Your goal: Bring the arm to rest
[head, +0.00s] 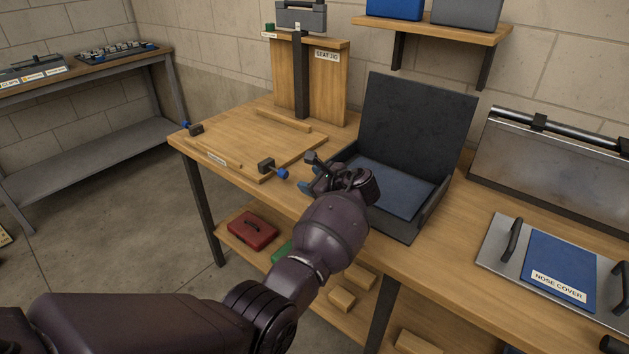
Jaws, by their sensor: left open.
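My left arm comes in from the lower left and reaches over the front edge of the wooden workbench (455,268). My left gripper (308,174) is open at the end of it, just left of the open black case, with nothing seen between its fingers. The wrist partly hides the fingers and the case's near left corner. The case (413,125) stands with its lid raised and a blue pad (395,188) lying inside. My right gripper does not show.
A wooden jig board (235,140) with blue-knobbed clamps (267,167) lies left of the gripper. An upright "SEAT JIG" panel (335,85) stands behind it. A metal plate with a blue "NOSE COVER" sheet (560,262) lies right. A red box (252,231) sits on the lower shelf.

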